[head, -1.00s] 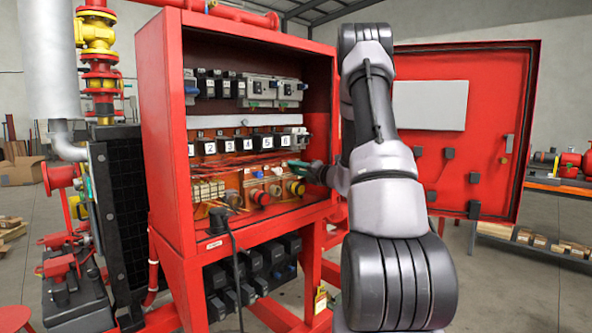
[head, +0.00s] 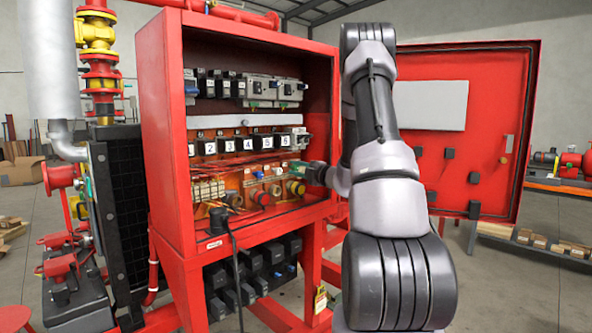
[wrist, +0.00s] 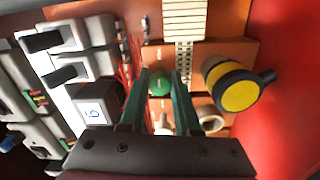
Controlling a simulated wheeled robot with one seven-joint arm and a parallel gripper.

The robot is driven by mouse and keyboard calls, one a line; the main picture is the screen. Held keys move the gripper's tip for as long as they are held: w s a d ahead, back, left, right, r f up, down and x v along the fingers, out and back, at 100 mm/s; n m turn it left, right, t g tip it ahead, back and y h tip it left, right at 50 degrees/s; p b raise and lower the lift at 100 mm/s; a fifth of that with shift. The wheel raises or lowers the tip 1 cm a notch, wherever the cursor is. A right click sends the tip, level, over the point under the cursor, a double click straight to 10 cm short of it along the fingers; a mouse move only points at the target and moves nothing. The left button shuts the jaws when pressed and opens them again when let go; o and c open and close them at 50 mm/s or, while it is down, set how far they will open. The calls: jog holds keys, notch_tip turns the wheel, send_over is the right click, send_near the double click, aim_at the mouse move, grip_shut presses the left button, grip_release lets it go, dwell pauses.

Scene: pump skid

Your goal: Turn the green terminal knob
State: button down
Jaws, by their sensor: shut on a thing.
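The green terminal knob (wrist: 160,83) is a small round green cap on the orange panel in the wrist view. My gripper (wrist: 162,76) has its two green fingers on either side of it, shut on it. In the head view my gripper (head: 297,165) reaches into the right side of the red cabinet, at the row of terminals below the numbered breakers. I cannot make out the knob clearly there, as it is small and close to the fingers.
A yellow-faced black knob (wrist: 240,92) stands right of the fingers in the wrist view. A pale round terminal (wrist: 210,120) is close by the right finger. The breaker marked 6 (wrist: 96,102) is on the left. The red cabinet door (head: 465,190) hangs open at right.

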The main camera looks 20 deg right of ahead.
dwell(0.4)
jog(key=c, duration=0.6)
grip_release()
jog(key=shift+c, duration=0.2)
jog(key=shift+s, duration=0.1)
jog(key=v, duration=1)
jog(key=shift+s+d, duration=0.2)
jog(key=shift+s, duration=0.1)
jog(key=shift+f, duration=0.1)
